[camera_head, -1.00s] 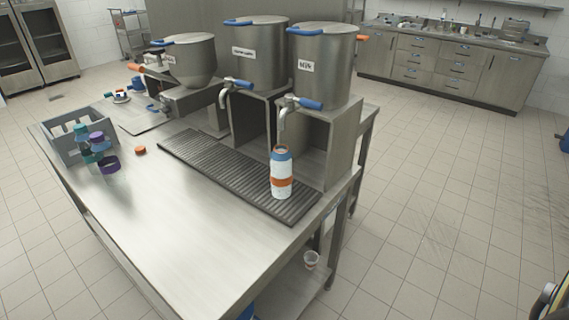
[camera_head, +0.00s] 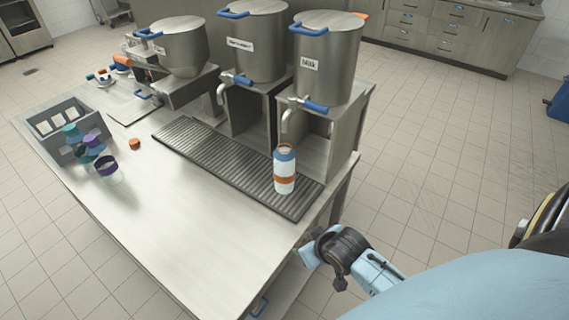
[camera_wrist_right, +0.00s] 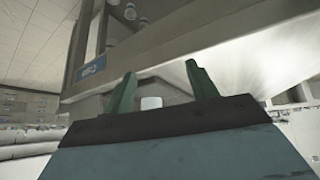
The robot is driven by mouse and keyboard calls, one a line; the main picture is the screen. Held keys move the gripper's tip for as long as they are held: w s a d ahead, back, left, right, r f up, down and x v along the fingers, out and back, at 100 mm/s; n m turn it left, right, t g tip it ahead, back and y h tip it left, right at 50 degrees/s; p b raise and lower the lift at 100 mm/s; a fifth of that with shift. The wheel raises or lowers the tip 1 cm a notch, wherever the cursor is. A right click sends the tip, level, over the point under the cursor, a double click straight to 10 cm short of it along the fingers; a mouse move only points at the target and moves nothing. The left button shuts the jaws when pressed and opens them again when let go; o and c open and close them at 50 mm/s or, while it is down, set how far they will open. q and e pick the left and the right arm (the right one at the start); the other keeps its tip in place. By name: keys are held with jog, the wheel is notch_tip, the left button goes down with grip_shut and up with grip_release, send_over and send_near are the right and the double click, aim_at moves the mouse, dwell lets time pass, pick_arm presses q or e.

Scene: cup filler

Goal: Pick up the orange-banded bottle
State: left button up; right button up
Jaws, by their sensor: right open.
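The orange-banded bottle (camera_head: 284,174) stands upright on the dark drip tray, under the tap of the container labelled Milk. It is white with a blue top section and an orange band. My right gripper (camera_head: 306,250) is beside the table's front right edge, below and to the right of the bottle, apart from it. In the right wrist view my right gripper (camera_wrist_right: 162,80) has its two green fingers spread, with nothing held between them. I cannot make out the bottle in that view. My left gripper is not in view.
The ribbed drip tray (camera_head: 215,160) runs along the dispensers. The Milk container (camera_head: 325,65) stands on a metal stand behind the bottle. A grey crate (camera_head: 45,122), several lidded cups and an orange cap (camera_head: 134,143) are at the left. The table's front middle (camera_head: 190,215) is bare.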

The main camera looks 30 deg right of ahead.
jog(key=w+d+r+t+p, duration=0.1)
jog(key=w+r+t, duration=0.15)
jog(key=r, duration=0.85)
jog(key=m+t, duration=0.1)
jog(key=t, duration=0.3)
send_near(285, 143)
jog(key=x, duration=0.6)
jog(key=shift+w+d+r+p, duration=0.25)
jog(key=shift+w+p, duration=0.05)
jog(key=shift+p, duration=0.05)
jog(key=shift+a+f+x, duration=0.1)
jog(key=shift+f+x, duration=0.05)
jog(key=shift+x, duration=0.8)
jog(key=shift+a+f+x, duration=0.1)
jog(key=shift+f+x, duration=0.05)
jog(key=shift+x, duration=0.85)
jog(key=shift+a+f+x, duration=0.1)
jog(key=shift+f+x, duration=0.1)
jog(key=shift+x, duration=0.75)
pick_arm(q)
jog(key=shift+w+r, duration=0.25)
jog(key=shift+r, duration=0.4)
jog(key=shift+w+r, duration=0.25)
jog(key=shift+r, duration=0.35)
pick_arm(e)
jog(key=shift+s, duration=0.2)
grip_shut()
jog(key=shift+r, duration=0.15)
